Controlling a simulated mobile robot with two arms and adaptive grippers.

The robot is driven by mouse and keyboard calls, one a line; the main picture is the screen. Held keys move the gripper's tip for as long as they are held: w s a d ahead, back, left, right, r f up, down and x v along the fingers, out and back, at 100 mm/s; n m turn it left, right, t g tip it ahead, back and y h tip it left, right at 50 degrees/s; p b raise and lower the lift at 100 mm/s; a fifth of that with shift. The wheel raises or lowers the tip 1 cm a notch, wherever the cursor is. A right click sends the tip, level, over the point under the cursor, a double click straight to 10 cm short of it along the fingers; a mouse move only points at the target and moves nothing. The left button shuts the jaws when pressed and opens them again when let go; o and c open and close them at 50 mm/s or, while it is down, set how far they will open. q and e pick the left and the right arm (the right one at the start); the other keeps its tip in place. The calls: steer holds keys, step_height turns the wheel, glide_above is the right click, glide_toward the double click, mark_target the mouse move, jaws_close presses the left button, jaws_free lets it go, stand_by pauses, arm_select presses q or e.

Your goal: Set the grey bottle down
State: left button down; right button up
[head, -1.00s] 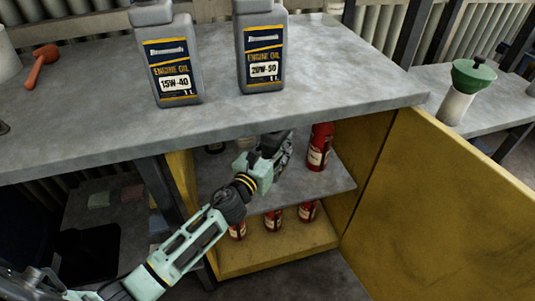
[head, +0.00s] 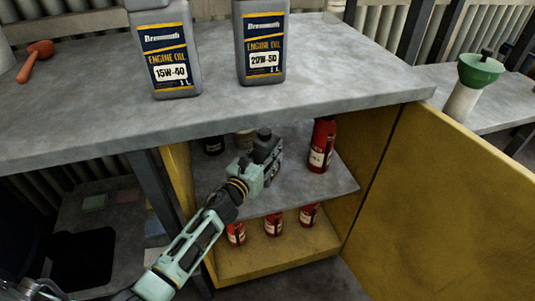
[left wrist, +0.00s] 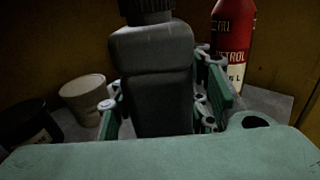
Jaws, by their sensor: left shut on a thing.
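The grey bottle (head: 266,143) has a dark cap and is inside the yellow cabinet, above its upper shelf (head: 305,190). My left gripper (head: 267,157) reaches in from the front and is shut around it. In the left wrist view the bottle (left wrist: 155,75) looks upright between the two green fingers of the gripper (left wrist: 162,100). The bottle's base is hidden, so I cannot tell whether it touches the shelf. My right gripper is not in view.
A red bottle (head: 321,146) stands right of the grey one; a pale tub (left wrist: 84,95) and dark tub (left wrist: 28,132) stand left. Several red bottles stand on the cabinet floor (head: 280,257). The worktop edge (head: 300,118) overhangs; the yellow door (head: 450,190) is open at right.

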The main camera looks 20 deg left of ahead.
arm_select(q)
steer(key=shift+r, duration=0.2)
steer(key=c, duration=1.5)
jaws_free()
steer(key=shift+f, duration=0.3)
steer(key=o, duration=0.5)
steer(key=shift+r, duration=0.1)
steer(key=s+a, duration=0.2)
steer(key=s, duration=1)
steer(key=shift+a+p, duration=0.15)
steer(key=shift+p, duration=0.25)
